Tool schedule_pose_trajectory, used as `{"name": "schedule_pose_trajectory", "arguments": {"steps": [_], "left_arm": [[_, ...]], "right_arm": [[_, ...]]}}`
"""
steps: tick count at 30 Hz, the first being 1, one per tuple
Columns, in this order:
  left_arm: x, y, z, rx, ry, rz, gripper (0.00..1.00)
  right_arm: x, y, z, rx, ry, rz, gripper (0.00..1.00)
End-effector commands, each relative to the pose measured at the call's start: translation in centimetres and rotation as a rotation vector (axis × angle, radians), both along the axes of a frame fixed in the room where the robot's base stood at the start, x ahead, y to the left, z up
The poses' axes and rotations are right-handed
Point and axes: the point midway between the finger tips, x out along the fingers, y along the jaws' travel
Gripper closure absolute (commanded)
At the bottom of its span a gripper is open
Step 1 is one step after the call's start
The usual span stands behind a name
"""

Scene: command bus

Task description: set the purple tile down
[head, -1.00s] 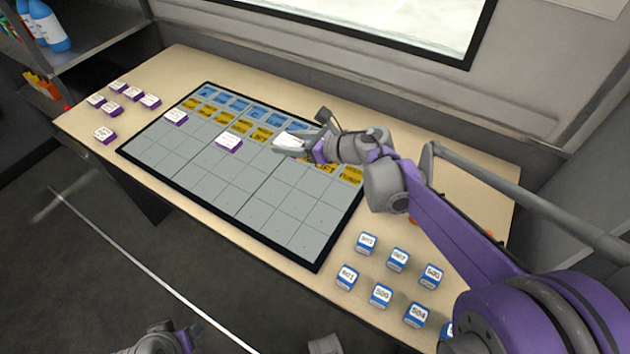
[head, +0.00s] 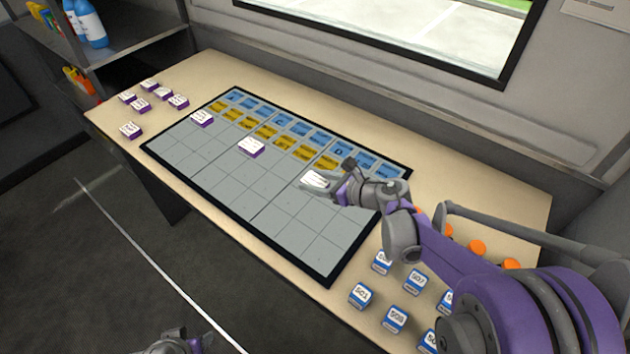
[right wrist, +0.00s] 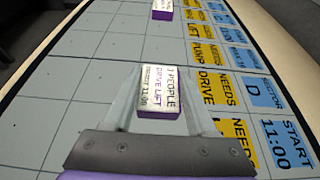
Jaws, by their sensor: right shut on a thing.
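My right gripper (head: 322,184) is shut on a purple tile with a white printed top (head: 314,178).
Two other purple tiles sit on the board, one at mid-board (head: 251,147) and one farther left (head: 202,118). Several purple tiles (head: 131,130) lie on the table's left end. Blue blocks (head: 361,295) and orange objects (head: 477,247) are at the right. Grey cells toward the front edge are empty.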

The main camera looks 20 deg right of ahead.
Motion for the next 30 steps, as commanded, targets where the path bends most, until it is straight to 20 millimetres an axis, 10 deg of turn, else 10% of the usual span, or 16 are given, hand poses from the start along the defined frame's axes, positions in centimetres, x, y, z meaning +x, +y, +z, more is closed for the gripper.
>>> {"name": "schedule_pose_trajectory", "arguments": {"steps": [9, 10, 14, 30], "left_arm": [[0.0, 0.0, -0.3, 0.000, 0.001, 0.000, 0.50], [0.0, 0.0, -0.2, 0.000, 0.001, 0.000, 0.50], [0.0, 0.0, -0.2, 0.000, 0.001, 0.000, 0.50], [0.0, 0.0, 0.6, 0.000, -0.002, 0.000, 0.50]], "right_arm": [[0.0, 0.0, -0.3, 0.000, 0.000, 0.000, 0.99], [0.0, 0.0, -0.3, 0.000, 0.000, 0.000, 0.38], [0.0, 0.0, -0.2, 0.000, 0.000, 0.000, 0.14], [-1.9, -1.5, 1.2, -0.001, -0.001, -0.003, 0.13]]}}
